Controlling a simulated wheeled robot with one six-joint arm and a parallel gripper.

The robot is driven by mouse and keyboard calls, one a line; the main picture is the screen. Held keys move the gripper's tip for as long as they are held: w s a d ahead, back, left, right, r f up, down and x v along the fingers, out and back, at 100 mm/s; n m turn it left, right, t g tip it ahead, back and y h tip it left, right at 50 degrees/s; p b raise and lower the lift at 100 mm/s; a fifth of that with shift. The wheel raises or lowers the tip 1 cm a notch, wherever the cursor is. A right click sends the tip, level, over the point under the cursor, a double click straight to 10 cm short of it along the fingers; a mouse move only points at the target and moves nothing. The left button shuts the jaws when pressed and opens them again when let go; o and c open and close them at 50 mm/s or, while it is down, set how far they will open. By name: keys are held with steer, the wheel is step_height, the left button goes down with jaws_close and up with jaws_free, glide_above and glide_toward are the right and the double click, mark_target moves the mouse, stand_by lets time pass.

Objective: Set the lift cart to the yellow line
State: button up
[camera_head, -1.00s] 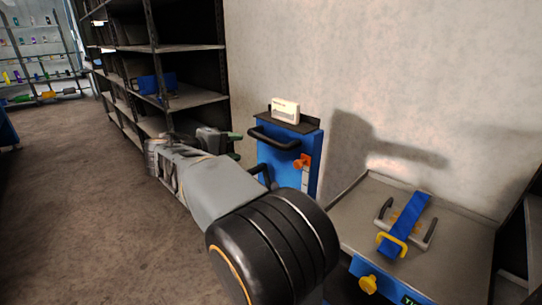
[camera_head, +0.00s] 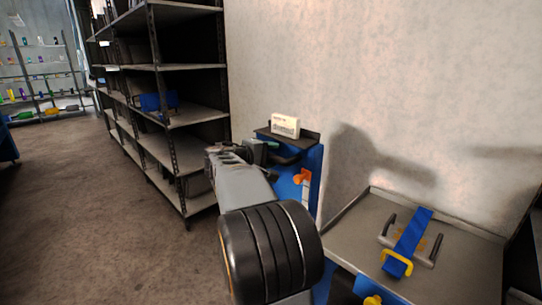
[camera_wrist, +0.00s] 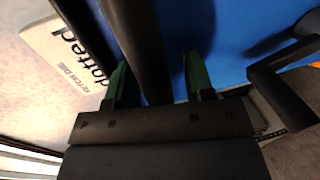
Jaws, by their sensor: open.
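The lift cart's blue panel (camera_head: 312,160) stands against the wall, with a black handle (camera_head: 287,158) near its top, partly hidden by my gripper (camera_head: 270,148). An orange pointer (camera_head: 302,178) sits by a white scale strip (camera_head: 306,194) on the panel. I cannot make out a yellow line. In the wrist view my gripper (camera_wrist: 158,84) is open, its green-tipped fingers on either side of a black bar (camera_wrist: 135,30) in front of the blue panel (camera_wrist: 228,40). I cannot tell whether they touch it. A second, bent black bar (camera_wrist: 278,85) is to the right.
A white label block (camera_head: 285,126) stands on the panel's top ledge. A grey tray (camera_head: 360,235) at right holds a blue-strapped die (camera_head: 411,235) with handles; a yellow knob (camera_head: 373,300) is below. Dark shelving (camera_head: 185,117) stands left of the cart. The floor at left is clear.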

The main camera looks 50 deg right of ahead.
steer(key=shift+d, duration=0.2)
jaws_close()
stand_by(0.4)
